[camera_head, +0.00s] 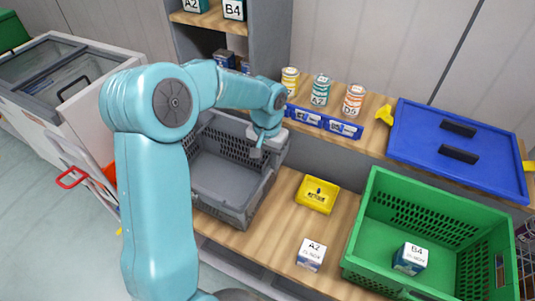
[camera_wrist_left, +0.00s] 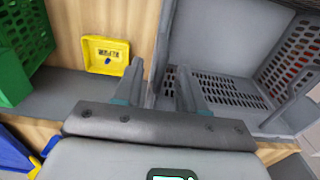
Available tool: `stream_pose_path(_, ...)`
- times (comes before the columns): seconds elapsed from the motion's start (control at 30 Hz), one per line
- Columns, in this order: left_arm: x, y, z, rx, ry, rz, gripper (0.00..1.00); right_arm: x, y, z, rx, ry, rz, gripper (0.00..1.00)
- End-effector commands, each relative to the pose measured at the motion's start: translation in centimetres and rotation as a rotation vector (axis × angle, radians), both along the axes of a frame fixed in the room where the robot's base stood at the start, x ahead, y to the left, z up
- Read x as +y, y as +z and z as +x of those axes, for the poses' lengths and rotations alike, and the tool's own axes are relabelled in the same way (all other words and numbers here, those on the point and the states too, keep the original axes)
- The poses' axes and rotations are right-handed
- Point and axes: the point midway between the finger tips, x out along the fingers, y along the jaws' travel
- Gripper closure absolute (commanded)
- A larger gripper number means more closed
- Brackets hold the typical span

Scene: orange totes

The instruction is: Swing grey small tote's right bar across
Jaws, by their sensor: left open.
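The grey small tote (camera_head: 222,182) stands on the wooden bench in the head view, left of the middle, and looks empty. Its floor and perforated walls show at the right of the left wrist view (camera_wrist_left: 215,35). My left gripper (camera_head: 258,150) is over the tote's right rim, pointing down. In the left wrist view its two fingers (camera_wrist_left: 158,72) are apart, with the tote's grey right edge (camera_wrist_left: 163,35) running up between them. I cannot tell the right bar from the rim there, nor whether the fingers touch it. My arm hides the tote's left part. My right gripper is not in view.
A yellow tray (camera_head: 317,195) lies right of the tote. A small A2 box (camera_head: 311,254) is nearer. A green crate (camera_head: 357,235) holds a B4 box (camera_head: 410,258).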

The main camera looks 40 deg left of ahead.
Motion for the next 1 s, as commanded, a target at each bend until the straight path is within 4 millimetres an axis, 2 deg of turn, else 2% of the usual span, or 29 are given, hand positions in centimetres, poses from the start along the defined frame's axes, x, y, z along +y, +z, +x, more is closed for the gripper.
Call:
stream_pose_path(0.17,0.1,0.0,0.1,0.000,0.000,0.000,0.60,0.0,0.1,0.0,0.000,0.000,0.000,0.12)
stream_pose_path(0.2,0.1,0.0,0.1,0.000,0.000,0.000,0.63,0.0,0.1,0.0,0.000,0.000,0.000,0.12)
stream_pose_path(0.33,0.2,0.0,0.2,0.000,0.000,0.000,0.93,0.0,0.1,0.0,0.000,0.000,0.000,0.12)
stream_pose_path(0.57,0.2,0.2,0.1,0.000,0.001,0.000,0.93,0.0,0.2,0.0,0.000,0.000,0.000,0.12)
stream_pose_path(0.77,1.2,1.1,-0.1,0.000,0.001,0.001,0.93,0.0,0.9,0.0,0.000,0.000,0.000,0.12)
stream_pose_path(1.0,1.3,1.0,-0.2,0.001,0.000,0.001,0.93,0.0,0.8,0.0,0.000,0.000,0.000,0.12)
